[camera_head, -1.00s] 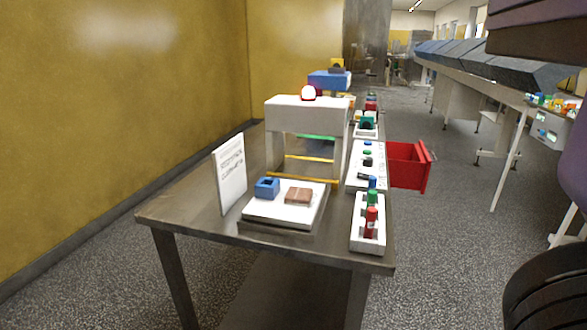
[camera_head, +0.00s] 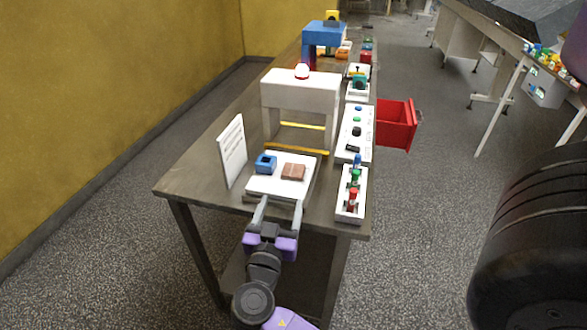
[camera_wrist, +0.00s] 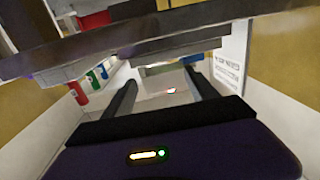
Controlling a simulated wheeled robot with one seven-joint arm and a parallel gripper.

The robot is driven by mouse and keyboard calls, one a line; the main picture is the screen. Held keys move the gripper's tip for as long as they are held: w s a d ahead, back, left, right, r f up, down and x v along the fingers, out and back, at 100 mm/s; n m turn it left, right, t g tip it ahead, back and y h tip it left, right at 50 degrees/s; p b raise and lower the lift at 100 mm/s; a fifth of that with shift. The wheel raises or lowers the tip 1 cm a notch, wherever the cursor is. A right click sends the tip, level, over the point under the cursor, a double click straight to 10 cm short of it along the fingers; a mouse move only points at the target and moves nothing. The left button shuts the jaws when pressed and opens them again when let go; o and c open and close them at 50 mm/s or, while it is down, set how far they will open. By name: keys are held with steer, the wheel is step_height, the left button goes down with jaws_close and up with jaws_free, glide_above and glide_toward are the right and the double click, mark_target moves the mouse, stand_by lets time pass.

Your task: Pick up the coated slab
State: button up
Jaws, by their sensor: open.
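The coated slab (camera_head: 293,171) is a small brown block lying flat on the right part of a white plate (camera_head: 262,187) near the table's front end. A blue hollow block (camera_head: 265,164) stands left of it on the same plate. My gripper (camera_head: 280,206) is open and empty, its two pale fingers pointing at the plate's front edge, short of the slab. In the wrist view the dark fingers (camera_wrist: 163,95) stand apart; I cannot make out the slab there.
A white sign (camera_head: 232,151) stands left of the plate. A white arch (camera_head: 300,90) with yellow bars and a red-topped dome stands behind. White button panels (camera_head: 350,205) line the right edge, with a red bin (camera_head: 397,124) beyond.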

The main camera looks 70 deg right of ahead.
mark_target(291, 177)
steer(key=d, duration=0.2)
steer(key=d+p, duration=0.1)
steer(key=d, duration=0.1)
steer(key=d+p, duration=0.1)
steer(key=d, duration=0.1)
steer(key=shift+w+r, duration=0.15)
steer(key=shift+w, duration=0.1)
steer(key=shift+w+d+f+p, duration=0.15)
steer(key=shift+d+p, duration=0.25)
steer(key=shift+d, duration=0.6)
steer(key=shift+w+d+f+p, duration=0.15)
steer(key=shift+d+p, duration=0.25)
steer(key=shift+d, duration=0.55)
steer(key=shift+w+d+p, duration=0.15)
steer(key=shift+d+p, duration=0.25)
steer(key=shift+d, duration=0.6)
steer(key=c, duration=1.2)
steer(key=shift+r, duration=0.1)
